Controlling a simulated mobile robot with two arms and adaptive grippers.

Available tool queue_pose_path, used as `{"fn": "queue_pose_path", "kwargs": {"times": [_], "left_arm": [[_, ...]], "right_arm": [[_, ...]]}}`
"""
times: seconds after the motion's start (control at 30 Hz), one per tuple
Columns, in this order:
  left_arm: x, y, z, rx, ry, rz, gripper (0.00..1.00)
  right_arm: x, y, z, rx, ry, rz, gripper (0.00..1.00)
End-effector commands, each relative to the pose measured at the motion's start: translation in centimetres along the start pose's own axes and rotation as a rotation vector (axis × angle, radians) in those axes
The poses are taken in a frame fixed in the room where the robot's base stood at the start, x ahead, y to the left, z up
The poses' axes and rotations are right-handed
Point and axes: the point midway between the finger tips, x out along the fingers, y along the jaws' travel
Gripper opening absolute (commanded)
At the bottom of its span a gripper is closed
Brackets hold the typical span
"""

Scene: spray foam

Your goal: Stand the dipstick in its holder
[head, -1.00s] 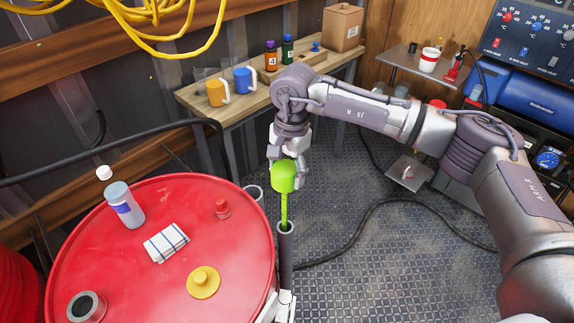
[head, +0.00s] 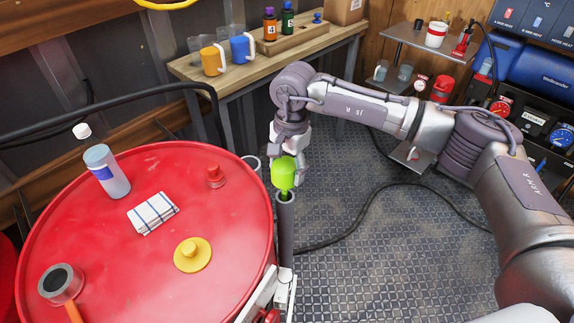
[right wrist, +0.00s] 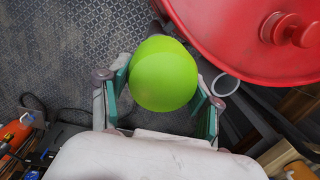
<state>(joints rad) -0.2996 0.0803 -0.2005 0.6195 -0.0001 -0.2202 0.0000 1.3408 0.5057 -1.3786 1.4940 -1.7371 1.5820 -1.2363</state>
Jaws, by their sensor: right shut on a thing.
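The dipstick (head: 285,172) has a thick bright green handle and a thin green stem. My right gripper (head: 290,165) is shut on it from above. In the right wrist view the rounded green handle (right wrist: 164,75) sits between the two fingers. The holder (head: 286,225) is an upright dark grey tube beside the red drum. The dipstick stands roughly upright, with its stem down inside the tube's mouth and only a short length showing above the rim. White jointed parts at the bottom, near the tube's foot, may be my left gripper; its jaws cannot be made out.
The red drum (head: 110,265) fills the left, carrying a bottle (head: 108,172), a striped cloth (head: 153,212), a yellow cap (head: 192,254) and a red cap (head: 216,176). A wooden bench (head: 215,88) with mugs stands behind. A black cable (head: 420,187) crosses the open floor.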

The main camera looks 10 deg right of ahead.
Motion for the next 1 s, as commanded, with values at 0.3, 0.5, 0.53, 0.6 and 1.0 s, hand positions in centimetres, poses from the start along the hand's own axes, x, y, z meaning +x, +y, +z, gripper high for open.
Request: {"fn": "queue_pose_path", "kwargs": {"times": [0.3, 0.5, 0.53, 0.6, 1.0], "left_arm": [[3.7, 0.1, 0.4, 0.000, -0.001, 0.000, 1.00], [4.9, 0.1, 0.5, 0.000, -0.001, 0.000, 1.00], [5.0, 0.1, 0.5, 0.000, -0.001, 0.000, 1.00], [5.1, 0.1, 0.5, 0.000, 0.000, 0.000, 1.00], [5.1, 0.1, 0.5, -0.001, 0.000, 0.000, 1.00]], "right_arm": [[4.2, 0.1, -0.2, 0.000, 0.000, -0.001, 0.05], [5.6, 0.1, -0.3, 0.000, 0.000, -0.002, 0.05], [5.7, 0.1, -0.3, 0.000, 0.000, -0.002, 0.05], [5.9, 0.2, -0.3, 0.000, 0.000, -0.002, 0.05], [6.0, 0.2, -0.3, 0.000, 0.000, -0.001, 0.70]]}}
